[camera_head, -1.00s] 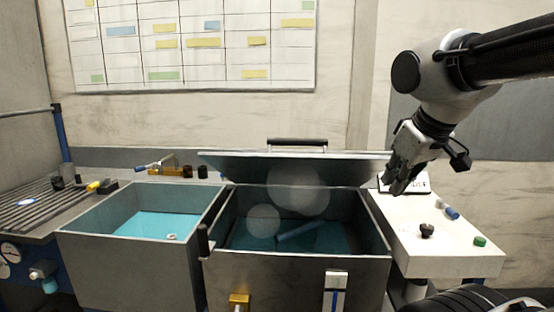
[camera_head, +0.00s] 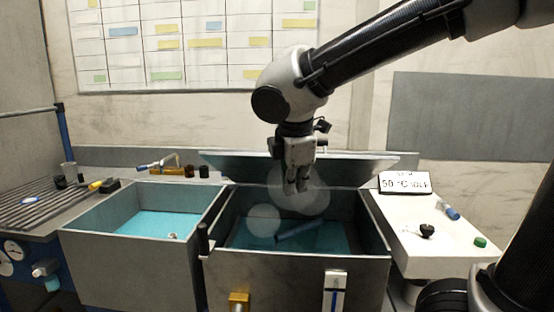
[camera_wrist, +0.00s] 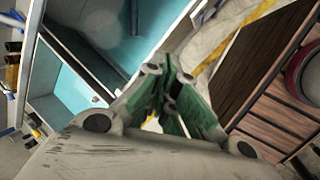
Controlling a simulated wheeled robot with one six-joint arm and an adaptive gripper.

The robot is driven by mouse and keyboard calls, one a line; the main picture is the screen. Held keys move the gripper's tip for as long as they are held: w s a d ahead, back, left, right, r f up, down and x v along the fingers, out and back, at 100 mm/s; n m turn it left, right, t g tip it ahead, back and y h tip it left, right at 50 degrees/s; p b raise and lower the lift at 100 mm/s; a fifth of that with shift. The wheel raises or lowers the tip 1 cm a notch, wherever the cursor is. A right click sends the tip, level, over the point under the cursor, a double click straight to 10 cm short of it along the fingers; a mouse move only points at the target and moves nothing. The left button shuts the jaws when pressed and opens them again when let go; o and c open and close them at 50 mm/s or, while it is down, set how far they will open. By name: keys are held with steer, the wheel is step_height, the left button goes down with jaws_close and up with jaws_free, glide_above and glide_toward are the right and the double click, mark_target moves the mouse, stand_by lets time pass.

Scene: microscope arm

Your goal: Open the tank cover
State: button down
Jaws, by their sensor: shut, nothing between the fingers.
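The tank cover (camera_head: 365,172) stands raised and tilted at the back of the right-hand metal tank (camera_head: 290,268). The tank's inside shows, with teal water and a blue cylinder (camera_head: 300,231) in it. My gripper (camera_head: 297,188) hangs in front of the cover, pointing down above the tank, fingers shut and empty. It hides the cover's dark handle. I cannot tell whether it touches the cover. In the wrist view my gripper's green-padded fingers (camera_wrist: 172,105) show near the middle, with teal water to the left.
A second open tank (camera_head: 85,245) with teal water stands at the left. A white counter (camera_head: 420,255) on the right carries a sign (camera_head: 404,183), a black knob (camera_head: 426,231) and a green cap (camera_head: 480,242). Pale translucent discs hang over the right tank.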

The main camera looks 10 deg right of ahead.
steer(key=w+a+r+n+t, duration=0.1)
steer(key=w+a+r+n, duration=0.1)
steer(key=a+n, duration=0.15)
steer(key=n+t, duration=0.2)
steer(key=n, duration=0.8)
glide_toward(277, 162)
steer(key=shift+h, duration=0.4)
steer(key=shift+s+a+f, duration=0.1)
steer(key=shift+a+f, duration=0.05)
steer(key=shift+f, duration=2.15)
